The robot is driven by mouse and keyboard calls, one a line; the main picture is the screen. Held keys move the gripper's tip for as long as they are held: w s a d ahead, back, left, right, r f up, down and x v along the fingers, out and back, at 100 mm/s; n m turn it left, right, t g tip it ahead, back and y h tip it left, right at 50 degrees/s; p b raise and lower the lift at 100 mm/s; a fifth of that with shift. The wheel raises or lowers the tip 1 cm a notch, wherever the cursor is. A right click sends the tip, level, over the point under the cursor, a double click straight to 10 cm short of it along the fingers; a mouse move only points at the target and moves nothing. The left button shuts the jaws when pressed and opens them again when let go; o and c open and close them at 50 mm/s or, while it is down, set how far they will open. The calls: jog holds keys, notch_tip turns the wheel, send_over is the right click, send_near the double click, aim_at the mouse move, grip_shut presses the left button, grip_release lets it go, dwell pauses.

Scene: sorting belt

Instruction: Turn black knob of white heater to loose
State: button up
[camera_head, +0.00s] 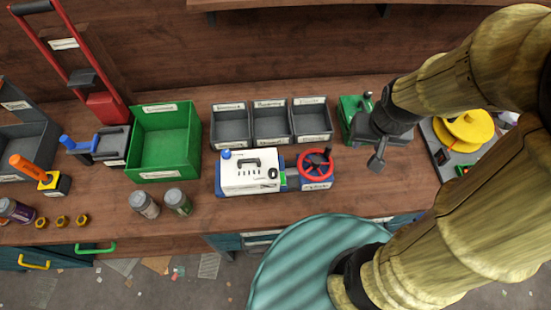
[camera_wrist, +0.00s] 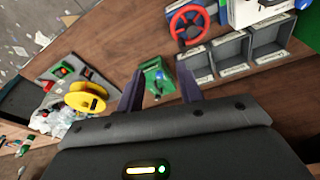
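The white heater (camera_head: 250,181) sits on the bench near its front edge, with a black handle on top. The small round black knob (camera_head: 272,173) is at its right end; I cannot read its setting. Part of the white heater also shows at the top right of the wrist view (camera_wrist: 252,14). My gripper (camera_head: 377,162) is to the right of the heater, above the bench and well apart from the knob. In the wrist view my gripper (camera_wrist: 160,88) has its two dark fingers apart, with nothing held between them.
A red wheel (camera_head: 316,165) on a blue base stands right beside the heater. Grey bins (camera_head: 271,139) stand behind. A green device (camera_head: 348,107) lies beyond my gripper. A green crate (camera_head: 165,174) and two jars are left. Bare bench lies between wheel and gripper.

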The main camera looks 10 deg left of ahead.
aim_at(273, 172)
jog(key=shift+s, duration=0.1)
jog(key=shift+o, duration=1.5)
jog(key=shift+a, duration=0.1)
jog(key=w+a+f+m+g+y+b, duration=0.1)
jog(key=w+a+f+m+g+b, duration=0.1)
jog(key=a, duration=0.7)
jog(key=w+a+f+m+g+y+b, duration=0.1)
jog(key=w+a+f+m+g+b, duration=0.1)
jog(key=a, duration=0.7)
jog(key=w+f+m+g, duration=0.1)
jog(key=w+m+g, duration=0.1)
jog(key=w, duration=0.1)
jog(key=shift+g, duration=0.3)
jog(key=p+x, duration=0.1)
jog(key=x, duration=0.7)
jog(key=p+x, duration=0.1)
jog(key=x, duration=0.8)
jog(key=shift+w+a+f, duration=0.1)
jog(key=shift+a+f, duration=0.05)
jog(key=shift+a, duration=0.1)
